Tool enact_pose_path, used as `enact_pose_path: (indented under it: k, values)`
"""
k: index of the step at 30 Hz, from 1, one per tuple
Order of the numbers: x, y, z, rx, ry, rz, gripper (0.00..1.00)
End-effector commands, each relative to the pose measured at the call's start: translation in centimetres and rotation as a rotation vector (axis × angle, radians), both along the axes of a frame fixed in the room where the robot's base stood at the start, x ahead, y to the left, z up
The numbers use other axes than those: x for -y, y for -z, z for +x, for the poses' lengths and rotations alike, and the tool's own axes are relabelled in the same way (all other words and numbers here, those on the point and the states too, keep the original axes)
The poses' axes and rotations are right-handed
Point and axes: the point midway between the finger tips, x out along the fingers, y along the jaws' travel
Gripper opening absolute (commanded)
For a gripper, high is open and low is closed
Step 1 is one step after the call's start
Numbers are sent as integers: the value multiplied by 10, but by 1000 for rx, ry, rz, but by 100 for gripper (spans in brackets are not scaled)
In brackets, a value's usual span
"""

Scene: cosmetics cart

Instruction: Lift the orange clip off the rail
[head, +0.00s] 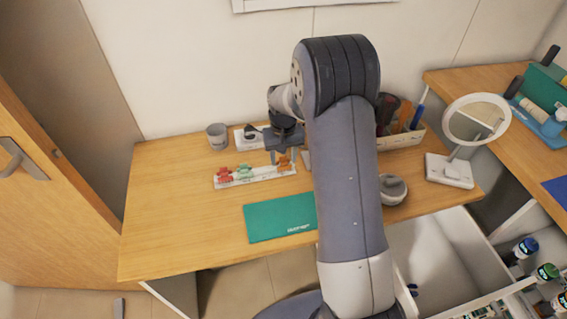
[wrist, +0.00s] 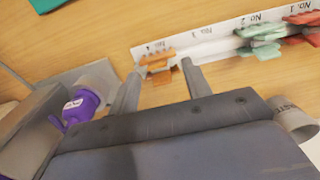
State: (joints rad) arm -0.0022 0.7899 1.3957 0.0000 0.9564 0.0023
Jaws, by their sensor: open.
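The orange clip (wrist: 158,64) sits on the white rail (wrist: 205,40) near its end marked No. 4, and in the head view the clip (head: 283,162) is at the rail's right end. My gripper (wrist: 160,72) is open, with one finger on each side of the clip in the wrist view. I cannot tell whether either finger touches it. In the head view my gripper (head: 282,157) is over the right end of the rail (head: 262,174), partly covering that area. Green clips (wrist: 262,40) and red clips (wrist: 305,28) sit farther along the rail.
A green mat (head: 280,217) lies in front of the rail. A grey cup (head: 217,136) stands behind it. A bowl (head: 392,188), a round mirror (head: 477,120) and an organizer box (head: 402,138) stand to the right. Bare wood lies left of the rail.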

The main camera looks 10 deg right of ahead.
Motion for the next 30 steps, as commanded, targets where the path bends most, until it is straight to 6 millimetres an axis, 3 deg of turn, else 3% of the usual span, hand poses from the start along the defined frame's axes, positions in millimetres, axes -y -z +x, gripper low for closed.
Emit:
enact_pose_path:
  k: [2, 18, 30]
  values:
    - [0, 0, 0, 0, 0, 0, 46]
    - [0, -1, 0, 1, 0, 0, 1]
    - [0, -8, 1, 4, 0, 0, 0]
